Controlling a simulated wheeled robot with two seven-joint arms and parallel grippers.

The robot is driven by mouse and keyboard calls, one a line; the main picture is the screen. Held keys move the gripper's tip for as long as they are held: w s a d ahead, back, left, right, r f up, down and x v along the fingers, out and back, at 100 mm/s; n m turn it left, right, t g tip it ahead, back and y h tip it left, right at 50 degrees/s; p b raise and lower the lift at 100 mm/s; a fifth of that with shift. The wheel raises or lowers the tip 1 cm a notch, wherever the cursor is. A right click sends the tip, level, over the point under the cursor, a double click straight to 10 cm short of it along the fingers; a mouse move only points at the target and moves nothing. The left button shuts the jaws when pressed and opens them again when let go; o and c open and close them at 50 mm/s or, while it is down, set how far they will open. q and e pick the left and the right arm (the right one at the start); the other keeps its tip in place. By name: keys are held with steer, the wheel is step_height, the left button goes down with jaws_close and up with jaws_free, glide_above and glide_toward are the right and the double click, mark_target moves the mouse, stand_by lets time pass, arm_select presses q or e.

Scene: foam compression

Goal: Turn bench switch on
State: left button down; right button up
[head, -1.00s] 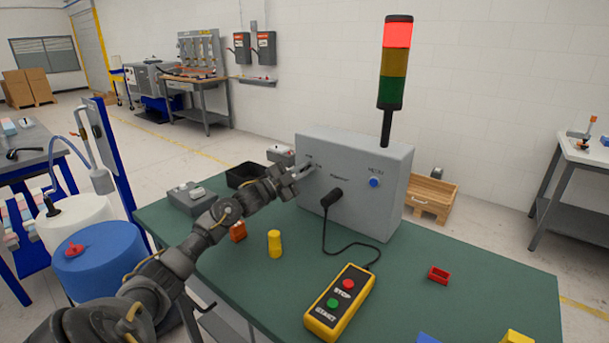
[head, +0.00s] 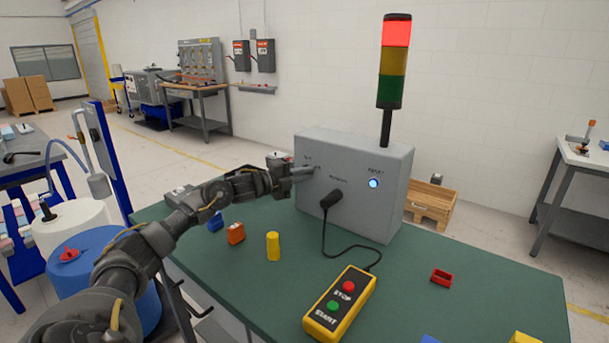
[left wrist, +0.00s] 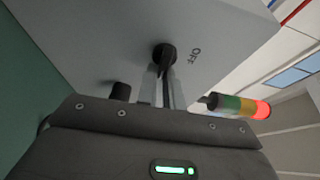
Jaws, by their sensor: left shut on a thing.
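The grey control box (head: 365,190) stands on the green bench. Its front carries a black rotary switch near its left end, best seen in the left wrist view (left wrist: 164,55), with the word OFF beside it. My left gripper (head: 308,172) is at that switch; in the left wrist view its fingers (left wrist: 164,88) are shut on the switch's handle. The arm partly hides the switch in the head view. A blue reset button (head: 374,183) on the box is bright. The signal tower (head: 395,62) shows red lit. My right gripper is not in view.
A yellow pendant (head: 340,303) with START and STOP buttons lies on the bench (head: 410,265), its cable running to the black plug (head: 331,199) on the box. A yellow cylinder (head: 273,246), an orange block (head: 236,233) and a red block (head: 441,276) lie on the bench.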

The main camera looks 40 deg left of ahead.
arm_select(q)
steer(key=shift+a+r, duration=0.15)
steer(key=shift+a, duration=0.2)
steer(key=c, duration=1.6)
jaws_free()
steer(key=shift+o, duration=0.4)
steer(key=shift+w+a+f, duration=0.1)
steer(key=shift+a+f, duration=0.05)
steer(key=shift+f, duration=0.1)
steer(key=b+v, duration=0.4)
steer(key=v, duration=0.7)
steer(key=shift+a+f, duration=0.35)
steer(key=shift+a, duration=0.1)
